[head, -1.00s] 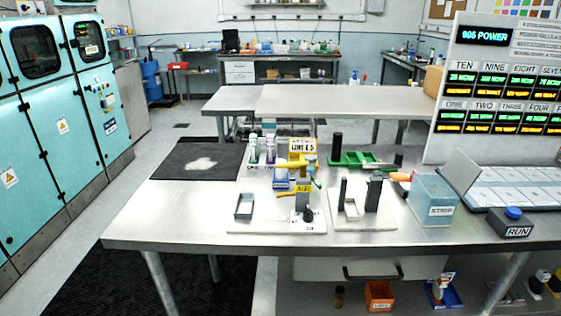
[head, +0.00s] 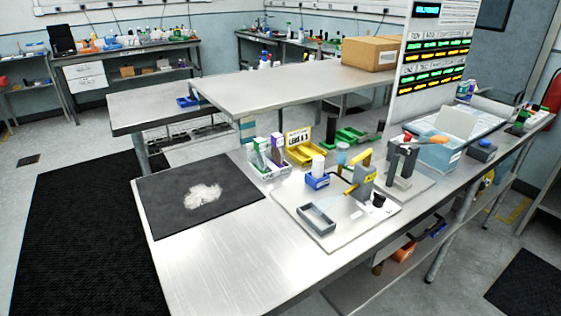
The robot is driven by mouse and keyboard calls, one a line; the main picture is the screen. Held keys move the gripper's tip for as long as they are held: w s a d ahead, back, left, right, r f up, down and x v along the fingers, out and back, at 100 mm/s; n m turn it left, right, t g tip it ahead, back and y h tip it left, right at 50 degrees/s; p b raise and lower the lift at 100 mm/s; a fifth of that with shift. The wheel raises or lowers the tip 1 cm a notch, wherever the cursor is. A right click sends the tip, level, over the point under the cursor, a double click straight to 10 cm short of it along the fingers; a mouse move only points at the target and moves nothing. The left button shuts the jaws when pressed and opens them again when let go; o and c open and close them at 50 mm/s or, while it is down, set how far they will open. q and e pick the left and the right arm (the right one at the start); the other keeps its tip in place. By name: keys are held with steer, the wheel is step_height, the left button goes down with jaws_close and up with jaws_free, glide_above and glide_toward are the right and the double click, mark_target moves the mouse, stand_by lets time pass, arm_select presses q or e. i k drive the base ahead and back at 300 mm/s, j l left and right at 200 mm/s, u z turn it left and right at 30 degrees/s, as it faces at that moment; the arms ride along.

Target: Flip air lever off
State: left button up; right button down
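The air fixture is a grey upright block (head: 363,184) with a yellow label. It stands on a pale base plate (head: 335,232) on the steel workbench. A yellow lever (head: 366,158) shows at the top of the block, tilted upward. A smaller yellow piece sticks out at the block's left side. I cannot tell the lever's exact setting at this size. A black knob (head: 379,200) sits in front of the block, and a grey open frame (head: 317,220) is at the plate's left. Neither of my grippers is in view.
A black mat (head: 165,205) with a white patch lies at the bench's left. A white rack (head: 265,165), yellow bin (head: 305,154) and small blue bin (head: 317,181) stand behind the plate. A light-blue box (head: 438,155) is to the right. The bench's front left is clear.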

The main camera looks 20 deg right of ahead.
mark_target(366, 155)
steer(key=i+j+z, duration=0.15)
steer(key=j, duration=0.95)
steer(key=j+z, duration=0.2)
steer(key=j, duration=0.95)
